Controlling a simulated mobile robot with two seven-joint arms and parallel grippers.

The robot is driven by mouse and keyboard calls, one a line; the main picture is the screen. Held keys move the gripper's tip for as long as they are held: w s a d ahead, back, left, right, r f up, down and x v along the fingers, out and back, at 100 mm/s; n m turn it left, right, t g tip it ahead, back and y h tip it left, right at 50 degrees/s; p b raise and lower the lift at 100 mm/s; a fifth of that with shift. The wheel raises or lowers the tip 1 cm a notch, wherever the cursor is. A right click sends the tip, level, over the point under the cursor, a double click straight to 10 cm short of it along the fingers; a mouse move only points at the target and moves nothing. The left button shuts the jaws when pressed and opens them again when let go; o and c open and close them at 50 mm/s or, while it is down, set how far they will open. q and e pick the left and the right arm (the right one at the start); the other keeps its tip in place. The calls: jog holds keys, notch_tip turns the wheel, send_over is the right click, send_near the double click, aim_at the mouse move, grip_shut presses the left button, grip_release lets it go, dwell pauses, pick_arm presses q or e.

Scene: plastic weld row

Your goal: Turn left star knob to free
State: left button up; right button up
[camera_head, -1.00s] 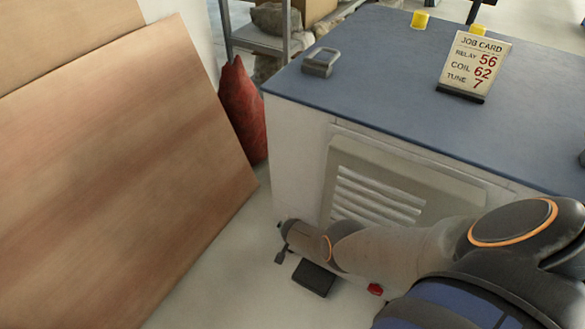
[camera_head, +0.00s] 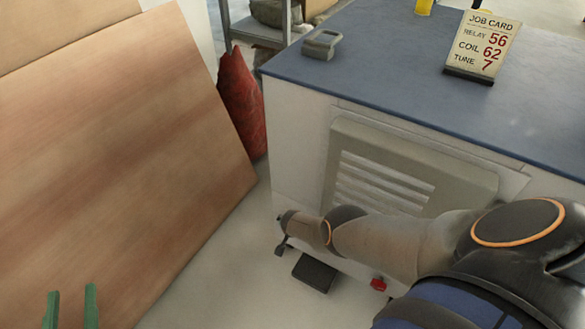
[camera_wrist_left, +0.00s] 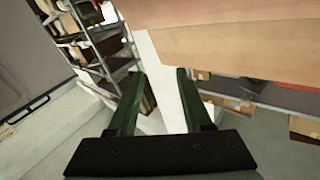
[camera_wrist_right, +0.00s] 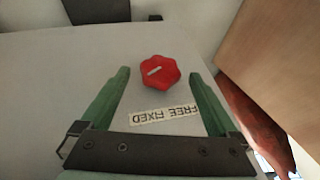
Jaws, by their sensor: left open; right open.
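A red star knob (camera_wrist_right: 160,72) with a short white mark shows in the right wrist view, on a pale panel. A label (camera_wrist_right: 163,114) with the words FREE and FIXED, upside down, lies beside it. My right gripper (camera_wrist_right: 160,82) is open, its green fingers on either side of the knob in the picture; I cannot tell how far off it is. In the head view my right arm hides this knob. Another red knob (camera_head: 378,284) sits low on the cabinet front. My left gripper (camera_head: 70,308) is open and empty at the lower left, before the brown board.
The pale cabinet (camera_head: 297,150) has a blue top (camera_head: 390,70) bearing a job card (camera_head: 483,46). A black pedal-like block (camera_head: 315,273) is at its foot. A large brown board (camera_head: 120,150) leans at left, with a red sack (camera_head: 241,105) beside the cabinet.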

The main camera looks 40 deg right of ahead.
jog(key=shift+b+x, duration=1.1)
jog(key=shift+b, duration=0.15)
pick_arm(q)
jog(key=s+r+m+t+h, duration=0.2)
jog(key=r+h, duration=0.1)
jog(key=r, duration=0.4)
jog(key=s+d+r+m+t+h, duration=0.1)
jog(key=s+r+m+t+h, duration=0.1)
jog(key=r, duration=0.5)
jog(key=shift+s+d+r+m+h, duration=0.2)
jog(key=shift+s+m+h, duration=0.35)
jog(key=shift+m+h, duration=0.35)
jog(key=shift+f, duration=0.1)
pick_arm(e)
jog(key=c, duration=1.4)
